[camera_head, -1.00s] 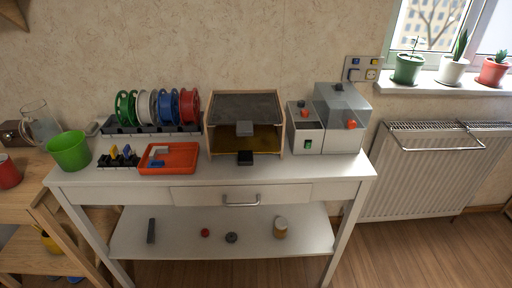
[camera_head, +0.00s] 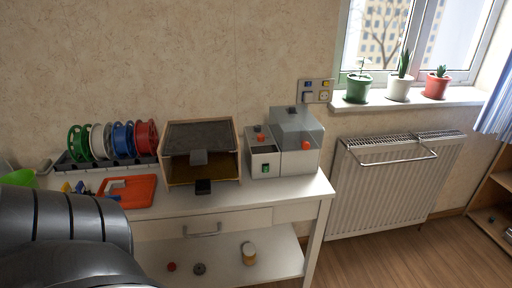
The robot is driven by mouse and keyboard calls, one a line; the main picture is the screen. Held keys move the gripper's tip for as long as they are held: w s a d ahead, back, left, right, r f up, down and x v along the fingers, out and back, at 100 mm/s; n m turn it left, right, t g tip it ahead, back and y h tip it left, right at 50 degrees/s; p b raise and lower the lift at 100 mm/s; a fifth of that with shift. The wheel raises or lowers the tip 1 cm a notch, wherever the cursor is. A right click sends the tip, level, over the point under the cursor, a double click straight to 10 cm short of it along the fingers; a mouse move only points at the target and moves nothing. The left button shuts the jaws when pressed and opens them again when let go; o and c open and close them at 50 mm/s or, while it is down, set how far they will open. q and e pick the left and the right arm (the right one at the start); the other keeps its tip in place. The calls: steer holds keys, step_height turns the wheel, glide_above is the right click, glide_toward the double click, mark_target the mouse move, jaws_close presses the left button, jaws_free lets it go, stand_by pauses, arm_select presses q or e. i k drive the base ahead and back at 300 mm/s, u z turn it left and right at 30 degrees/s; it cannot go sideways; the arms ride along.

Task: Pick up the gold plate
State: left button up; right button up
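The gold plate (camera_head: 222,170) lies low inside an open-fronted wooden-framed box (camera_head: 240,165) with a dark top, on the white table. A black block (camera_head: 203,187) sits at the box's front edge. My dark grey arm fills the lower left of the view, away from the box. Neither of my grippers shows.
Left of the box are an orange tray (camera_head: 140,190) and a rack of coloured spools (camera_head: 123,139). A grey machine with a clear cover (camera_head: 297,135) stands close on the right. Below are a drawer handle (camera_head: 202,231) and a shelf with small items. A radiator (camera_head: 390,185) is at right.

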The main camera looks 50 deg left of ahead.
mark_target(221, 165)
steer(key=z, duration=0.05)
steer(key=i, duration=1.25)
steer(key=u, duration=2.15)
